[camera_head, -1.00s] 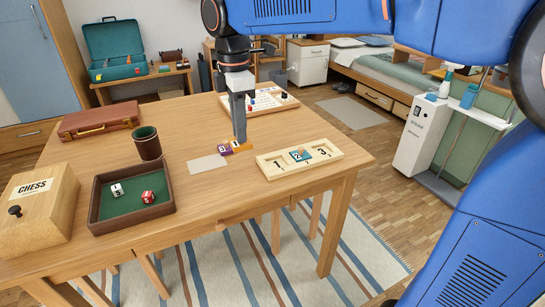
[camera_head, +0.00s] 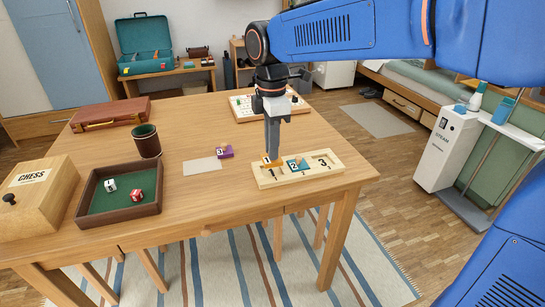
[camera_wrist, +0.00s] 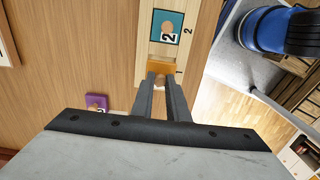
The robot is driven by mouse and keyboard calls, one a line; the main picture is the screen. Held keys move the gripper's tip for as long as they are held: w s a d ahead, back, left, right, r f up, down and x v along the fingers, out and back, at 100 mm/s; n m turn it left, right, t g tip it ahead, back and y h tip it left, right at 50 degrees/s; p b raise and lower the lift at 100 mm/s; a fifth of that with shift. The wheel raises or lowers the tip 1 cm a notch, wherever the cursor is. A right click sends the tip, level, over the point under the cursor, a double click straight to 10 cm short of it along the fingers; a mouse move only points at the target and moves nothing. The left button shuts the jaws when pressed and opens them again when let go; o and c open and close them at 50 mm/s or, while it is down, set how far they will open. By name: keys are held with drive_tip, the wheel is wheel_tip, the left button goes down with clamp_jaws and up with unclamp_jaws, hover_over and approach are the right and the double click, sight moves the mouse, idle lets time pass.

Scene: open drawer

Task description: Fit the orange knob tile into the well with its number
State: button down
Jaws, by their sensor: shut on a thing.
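My gripper (camera_head: 271,155) is shut on the orange knob tile (camera_head: 272,164) and holds it at the left end of the wooden board (camera_head: 320,182), over the well marked 1. The tile also shows between the fingertips in the wrist view (camera_wrist: 160,67); its number is hidden, and I cannot tell whether it touches the board. The teal tile (camera_head: 297,164) with a 2 sits in the middle well, also seen in the wrist view (camera_wrist: 168,24). The well marked 3 (camera_head: 325,163) at the right is empty. The purple tile (camera_head: 225,152) with a 3 lies on the table.
A grey card (camera_head: 201,167) lies left of the board. A dice tray (camera_head: 120,212), a dark cup (camera_head: 147,141), a chess box (camera_head: 35,197) and a brown case (camera_head: 110,113) fill the left side. A white game board (camera_head: 245,103) lies behind my gripper.

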drive_tip(key=shift+f, duration=1.75)
drive_tip(key=shift+f, duration=0.15)
drive_tip(key=c, duration=1.7)
unclamp_jaws()
wheel_tip(320, 180, up, 12)
drive_tip(key=shift+r, duration=0.15)
drive_tip(key=s+d+f+m+t, duration=0.15)
drive_tip(key=s+d+m, duration=0.3)
drive_tip(key=d, duration=0.55)
drive_tip(key=s+d+f+m+t, duration=0.1)
drive_tip(key=s+d+f+m, duration=0.4)
drive_tip(key=s+d+f+m+t, duration=0.1)
drive_tip(key=s+d+f+m, duration=0.4)
drive_tip(key=d+m, duration=0.1)
drive_tip(key=s+d+f+m+t, duration=0.1)
drive_tip(key=s+d+f+m, duration=0.3)
drive_tip(key=s+d+m, duration=0.1)
drive_tip(key=shift+s+d+f+m, duration=0.25)
drive_tip(key=shift+s+d+f, duration=0.2)
drive_tip(key=shift+s, duration=0.15)
drive_tip(key=shift+r, duration=0.1)
